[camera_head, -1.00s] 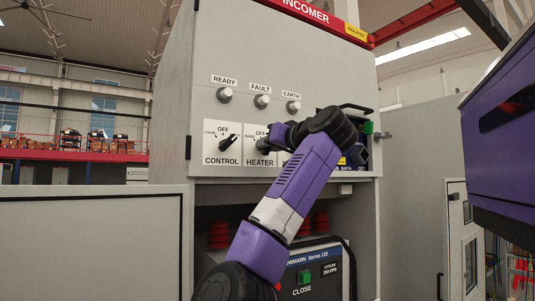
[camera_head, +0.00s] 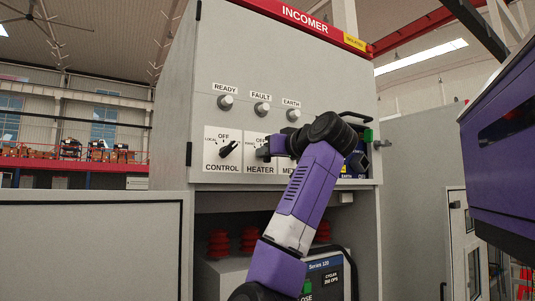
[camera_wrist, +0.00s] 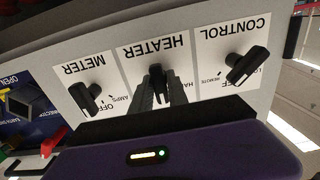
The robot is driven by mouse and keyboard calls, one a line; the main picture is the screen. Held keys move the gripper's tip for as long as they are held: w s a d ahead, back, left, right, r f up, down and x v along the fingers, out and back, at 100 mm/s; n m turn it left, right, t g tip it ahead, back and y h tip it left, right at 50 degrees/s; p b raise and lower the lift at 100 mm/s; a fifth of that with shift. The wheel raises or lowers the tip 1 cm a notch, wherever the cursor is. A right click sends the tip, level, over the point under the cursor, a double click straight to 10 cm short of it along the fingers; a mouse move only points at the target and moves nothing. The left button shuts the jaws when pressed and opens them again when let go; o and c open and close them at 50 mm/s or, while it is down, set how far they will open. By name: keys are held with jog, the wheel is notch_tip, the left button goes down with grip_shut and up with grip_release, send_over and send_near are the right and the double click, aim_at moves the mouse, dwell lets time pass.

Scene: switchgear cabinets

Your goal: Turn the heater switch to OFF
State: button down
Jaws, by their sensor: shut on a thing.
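The heater switch is a black knob on a white plate lettered HEATER (camera_head: 260,169); the plate's OFF mark is partly covered in the head view. In the wrist view, which is upside down, the heater knob (camera_wrist: 156,72) stands between the two dark fingers of my gripper (camera_wrist: 155,88). The fingers are shut on it, and the knob lies roughly in line with the vertical of the plate. Its pointer end is hidden, so its setting cannot be read. In the head view my gripper (camera_head: 266,152) meets the panel at the heater plate and hides most of the knob.
The control switch (camera_wrist: 246,66) sits beside the heater plate and the meter switch (camera_wrist: 92,97) on the other side, both close to my fingers. Ready, fault and earth knobs (camera_head: 263,109) are above. An open compartment with red insulators (camera_head: 218,243) lies below.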

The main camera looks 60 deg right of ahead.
jog(key=c, duration=1.4)
grip_release()
jog(key=shift+o, duration=0.2)
jog(key=b+v, duration=0.2)
jog(key=v, duration=0.6)
jog(key=shift+w, duration=0.1)
